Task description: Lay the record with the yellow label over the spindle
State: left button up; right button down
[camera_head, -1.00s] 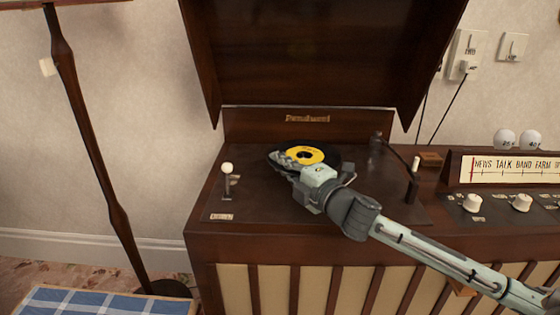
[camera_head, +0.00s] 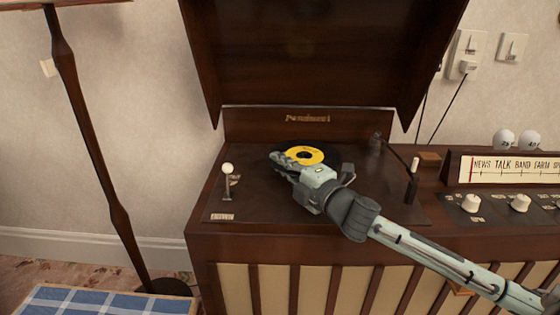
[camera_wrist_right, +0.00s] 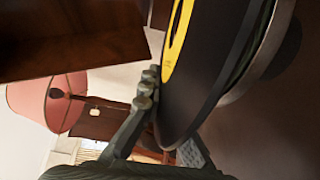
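The record with the yellow label (camera_head: 318,155) lies about level over the turntable of the record player. Its edge and label also show close up in the right wrist view (camera_wrist_right: 205,75). My right gripper (camera_head: 285,163) reaches in from the right, its fingers on either side of the record's near left edge and seemingly shut on it. In the right wrist view a silver platter rim (camera_wrist_right: 268,62) lies close beneath the record; I cannot tell whether they touch. The spindle cannot be made out; the label's centre hole looks dark. My left gripper is not in view.
The player's lid (camera_head: 320,60) stands open behind. A tonearm (camera_head: 396,155) is to the right of the record, and a white-knobbed lever (camera_head: 229,178) to the left. A radio panel (camera_head: 515,185) with knobs is at the right. The deck's front left is clear.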

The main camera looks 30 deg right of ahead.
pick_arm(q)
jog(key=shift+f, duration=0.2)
pick_arm(e)
jog(key=shift+f, duration=0.4)
jog(key=c, duration=1.6)
grip_release()
jog(key=shift+c, duration=0.2)
jog(key=shift+s+f, duration=0.1)
jog(key=shift+f, duration=0.25)
jog(key=shift+s, duration=0.55)
jog(key=s, duration=0.7)
jog(key=s+d+r, duration=0.1)
jog(key=s, duration=0.2)
jog(key=shift+s, duration=0.35)
jog(key=shift+r, duration=0.1)
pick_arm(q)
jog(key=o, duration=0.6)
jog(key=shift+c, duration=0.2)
